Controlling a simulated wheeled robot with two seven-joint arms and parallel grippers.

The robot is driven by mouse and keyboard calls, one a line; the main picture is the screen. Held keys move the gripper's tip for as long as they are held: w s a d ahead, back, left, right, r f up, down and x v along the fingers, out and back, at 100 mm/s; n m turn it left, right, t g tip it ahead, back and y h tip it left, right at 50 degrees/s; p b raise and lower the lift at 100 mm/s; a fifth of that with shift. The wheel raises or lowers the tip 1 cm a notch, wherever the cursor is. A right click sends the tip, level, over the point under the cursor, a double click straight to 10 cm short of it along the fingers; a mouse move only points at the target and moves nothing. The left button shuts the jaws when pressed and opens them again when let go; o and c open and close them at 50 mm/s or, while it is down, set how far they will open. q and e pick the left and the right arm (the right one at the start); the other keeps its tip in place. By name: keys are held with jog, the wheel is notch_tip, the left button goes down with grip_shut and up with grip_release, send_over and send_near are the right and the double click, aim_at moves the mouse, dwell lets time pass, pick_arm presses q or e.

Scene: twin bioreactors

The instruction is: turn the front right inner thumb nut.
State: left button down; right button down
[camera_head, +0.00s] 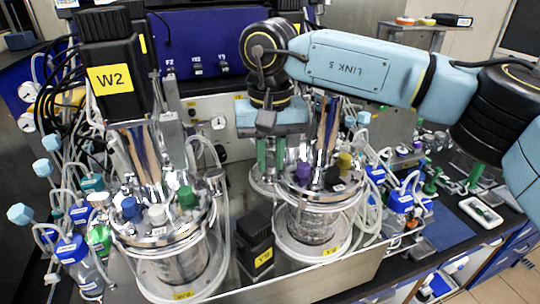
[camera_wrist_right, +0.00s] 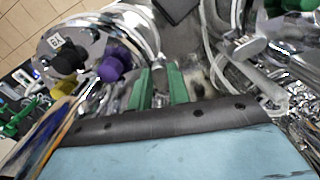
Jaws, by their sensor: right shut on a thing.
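My right gripper (camera_head: 271,165) reaches down at the left rim of the right bioreactor's metal lid (camera_head: 318,188). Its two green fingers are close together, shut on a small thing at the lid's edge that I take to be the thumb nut. The fingers mostly hide it. In the right wrist view the gripper (camera_wrist_right: 160,72) points away from me, with the shiny lid (camera_wrist_right: 135,35) to its left. A purple cap (camera_wrist_right: 113,65) and a black cap (camera_wrist_right: 68,62) stand on that lid, left of the fingers. My left gripper is not in view.
A black block (camera_head: 256,245) with a yellow label stands between the vessels. Clear tubes and blue-capped bottles (camera_head: 402,198) crowd both sides.

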aim_at(270, 164)
dwell(0.3)
jog(key=c, duration=1.3)
grip_release()
jog(key=shift+r, duration=0.1)
notch_tip(270, 164, up, 13)
jog(key=shift+r+b, duration=0.15)
jog(key=shift+b, duration=0.25)
